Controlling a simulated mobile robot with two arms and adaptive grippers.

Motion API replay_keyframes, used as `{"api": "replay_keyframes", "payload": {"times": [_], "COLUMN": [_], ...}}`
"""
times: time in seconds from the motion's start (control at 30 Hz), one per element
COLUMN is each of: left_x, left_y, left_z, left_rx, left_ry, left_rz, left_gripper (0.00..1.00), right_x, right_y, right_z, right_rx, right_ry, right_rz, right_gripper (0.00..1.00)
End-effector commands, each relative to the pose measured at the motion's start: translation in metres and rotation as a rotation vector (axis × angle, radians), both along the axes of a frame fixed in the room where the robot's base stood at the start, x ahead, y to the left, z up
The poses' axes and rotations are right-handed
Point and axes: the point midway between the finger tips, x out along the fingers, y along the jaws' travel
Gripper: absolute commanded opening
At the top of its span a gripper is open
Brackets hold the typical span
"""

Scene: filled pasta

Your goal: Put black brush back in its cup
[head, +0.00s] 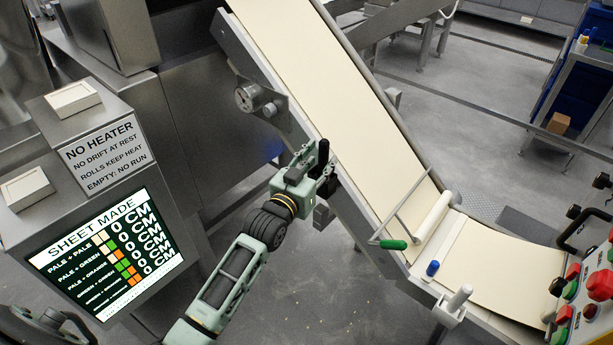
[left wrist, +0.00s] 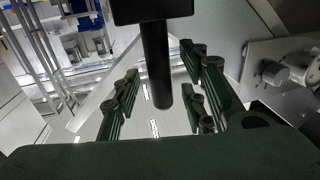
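The black brush shows as an upright dark handle (head: 323,153) at the left side of the conveyor in the head view. In the left wrist view its round black handle (left wrist: 156,65) runs down from a dark block at the top. My left gripper (head: 318,178) is right at the brush. In the left wrist view the left gripper's fingers (left wrist: 160,105) are spread, with the handle between them and gaps on both sides. A small grey holder (head: 322,213) sits just below the gripper; I cannot tell whether it is the brush's cup. My right gripper is not in view.
The pale conveyor belt (head: 330,75) slopes down along the gripper's right. A screen (head: 107,253) is at left.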

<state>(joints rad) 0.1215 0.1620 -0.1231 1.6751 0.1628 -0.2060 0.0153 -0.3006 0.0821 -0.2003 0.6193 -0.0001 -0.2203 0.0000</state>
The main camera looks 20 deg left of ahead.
Motion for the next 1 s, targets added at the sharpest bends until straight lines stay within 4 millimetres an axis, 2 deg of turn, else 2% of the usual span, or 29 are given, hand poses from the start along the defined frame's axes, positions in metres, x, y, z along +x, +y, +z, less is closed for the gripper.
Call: {"api": "replay_keyframes", "payload": {"times": [0.3,0.5,0.63,0.87,0.97,1.0], "left_x": [-0.066,-0.093,-0.100,-0.101,-0.100,-0.100], "left_y": [0.009,0.013,0.014,0.014,0.015,0.016], "left_z": [-0.002,-0.001,0.000,0.001,-0.014,-0.029], "left_rx": [0.001,0.000,0.000,0.000,0.003,0.005], "left_ry": [0.002,0.002,0.001,0.001,0.026,0.053], "left_rz": [-0.001,0.000,0.000,0.000,0.003,0.006], "left_gripper": [0.39,0.39,0.39,0.39,0.39,0.39], "right_x": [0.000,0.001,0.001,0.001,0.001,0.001], "right_y": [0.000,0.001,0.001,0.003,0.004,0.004], "right_z": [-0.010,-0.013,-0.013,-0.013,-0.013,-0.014], "right_rx": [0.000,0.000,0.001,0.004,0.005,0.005], "right_ry": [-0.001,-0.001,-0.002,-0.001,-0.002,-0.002], "right_rz": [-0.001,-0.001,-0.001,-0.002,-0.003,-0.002], "right_gripper": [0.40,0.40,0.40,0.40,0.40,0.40]}}
